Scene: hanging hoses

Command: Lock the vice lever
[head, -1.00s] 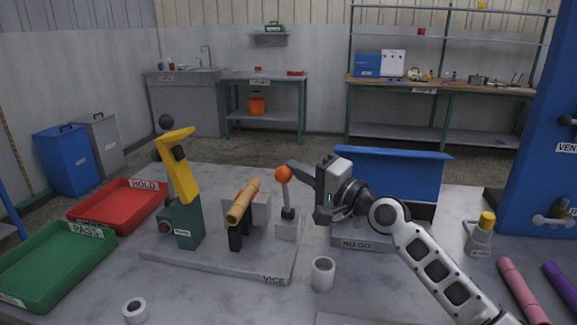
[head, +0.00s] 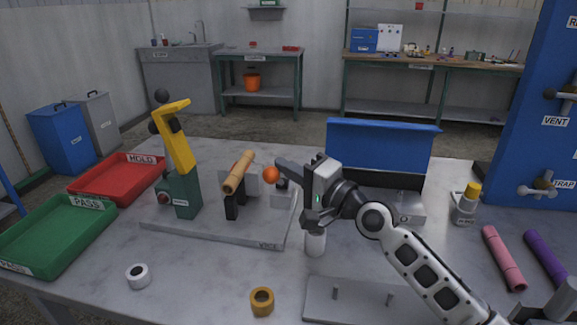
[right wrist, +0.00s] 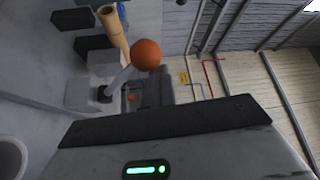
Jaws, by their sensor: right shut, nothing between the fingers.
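The vice (head: 270,228) stands on the table on a grey base plate. A tan hose (head: 240,172) lies across its dark jaw block. The vice lever ends in an orange ball knob (head: 271,174). In the head view the knob sits low, just left of the lever's mount, and its rod is mostly hidden. The right wrist view shows the orange knob (right wrist: 146,54) and the grey rod slanting from its mount. My right gripper (head: 282,166) is shut and empty, its fingertips close to the knob's right side; contact cannot be told. My left gripper is not in view.
A green press with a yellow arm (head: 178,140) stands left of the vice. A white cup (head: 315,243) is below my right gripper. A blue-backed bin (head: 380,145) stands behind my arm. Red (head: 118,178) and green (head: 55,238) trays are at left.

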